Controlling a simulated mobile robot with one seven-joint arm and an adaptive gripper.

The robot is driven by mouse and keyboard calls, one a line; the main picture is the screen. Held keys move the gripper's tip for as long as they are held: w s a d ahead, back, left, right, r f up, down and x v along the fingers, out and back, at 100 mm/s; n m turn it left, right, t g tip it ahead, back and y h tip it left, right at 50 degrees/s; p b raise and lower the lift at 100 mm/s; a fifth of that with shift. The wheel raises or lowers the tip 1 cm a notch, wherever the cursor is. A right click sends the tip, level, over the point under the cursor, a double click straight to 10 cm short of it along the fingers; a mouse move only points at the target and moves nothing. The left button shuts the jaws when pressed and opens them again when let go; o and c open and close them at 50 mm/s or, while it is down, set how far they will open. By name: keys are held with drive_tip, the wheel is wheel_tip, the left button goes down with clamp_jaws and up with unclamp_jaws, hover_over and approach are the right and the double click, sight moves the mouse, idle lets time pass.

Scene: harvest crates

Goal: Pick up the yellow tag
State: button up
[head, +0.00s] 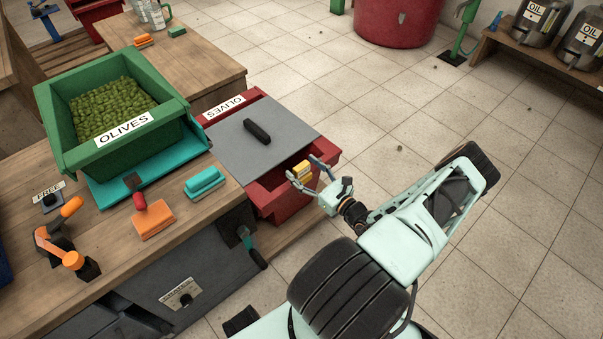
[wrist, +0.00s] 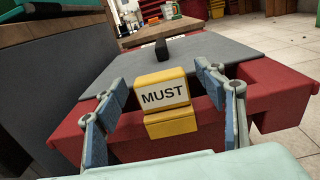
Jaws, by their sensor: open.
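The yellow tag (wrist: 163,120) bears a white label reading MUST and sits at the near rim of the red crate (wrist: 75,138). In the head view the tag (head: 301,170) shows small at the crate's right edge, partly hidden by my fingers. My gripper (head: 304,172) is open, with one finger on each side of the tag. In the wrist view my gripper (wrist: 158,85) shows clear gaps between both fingers and the tag, so it does not hold it.
A grey lid (head: 240,150) with a black handle (head: 257,131) partly covers the red crate. Left of it, a wooden bench (head: 105,238) bears a green crate (head: 58,138) of olives, a teal brush (head: 205,182) and an orange scraper (head: 152,220). The tiled floor behind is mostly clear.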

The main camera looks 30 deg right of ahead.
drive_tip(key=shift+w, duration=0.5)
drive_tip(key=shift+a, duration=0.1)
drive_tip(key=c, duration=1.2)
drive_tip(key=shift+o, duration=0.2)
drive_tip(key=shift+r, duration=0.15)
